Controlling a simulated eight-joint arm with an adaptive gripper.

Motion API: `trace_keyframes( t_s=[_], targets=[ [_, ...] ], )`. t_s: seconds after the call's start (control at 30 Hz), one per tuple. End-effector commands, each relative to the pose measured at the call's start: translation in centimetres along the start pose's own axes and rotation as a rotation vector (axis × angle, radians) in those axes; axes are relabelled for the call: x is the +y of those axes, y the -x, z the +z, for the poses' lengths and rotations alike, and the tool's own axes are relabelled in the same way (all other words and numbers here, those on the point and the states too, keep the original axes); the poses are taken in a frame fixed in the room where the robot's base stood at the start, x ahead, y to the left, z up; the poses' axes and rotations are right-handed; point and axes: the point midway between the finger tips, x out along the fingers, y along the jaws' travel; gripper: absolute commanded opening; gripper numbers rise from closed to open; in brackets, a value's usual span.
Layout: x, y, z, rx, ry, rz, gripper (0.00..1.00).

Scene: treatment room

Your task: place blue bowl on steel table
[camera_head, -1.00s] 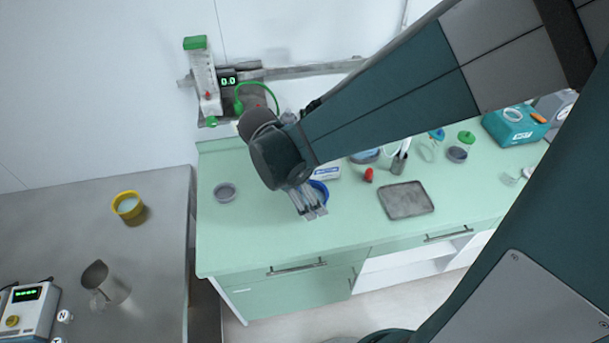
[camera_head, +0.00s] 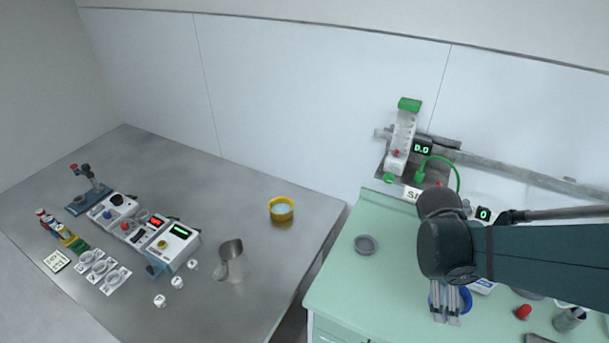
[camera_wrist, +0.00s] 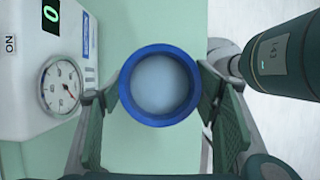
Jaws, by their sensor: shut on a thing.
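The blue bowl (camera_wrist: 129,104) is round with a pale inside. It sits between the two dark finger pads of my gripper (camera_wrist: 163,92), which is shut on it. In the head view my gripper (camera_head: 446,316) hangs over the green counter, and only part of the blue bowl (camera_head: 466,299) shows beside the fingers. Whether the bowl is clear of the counter is hard to tell. The steel table (camera_head: 200,180) stands to the left, apart from my gripper.
On the steel table are a yellow bowl (camera_head: 281,209), a metal jug (camera_head: 231,261) and several devices, including a box with a green display (camera_head: 173,245). Its back middle is bare. A grey bowl (camera_head: 366,244) stands on the green counter (camera_head: 350,290). A gap separates table and counter.

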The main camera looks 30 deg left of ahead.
Motion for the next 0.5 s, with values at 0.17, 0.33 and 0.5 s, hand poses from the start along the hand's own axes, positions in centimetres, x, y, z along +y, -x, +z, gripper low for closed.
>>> trace_keyframes(
  t_s=[0.17, 0.33, 0.5],
  targets=[
    [0.1, 0.1, -0.1, 0.0, 0.003, 0.001, 0.47],
    [0.9, 0.5, -1.1, 0.002, 0.029, 0.011, 0.47],
    [2.8, 1.6, -3.5, 0.007, 0.093, 0.036, 0.47]
  ],
)
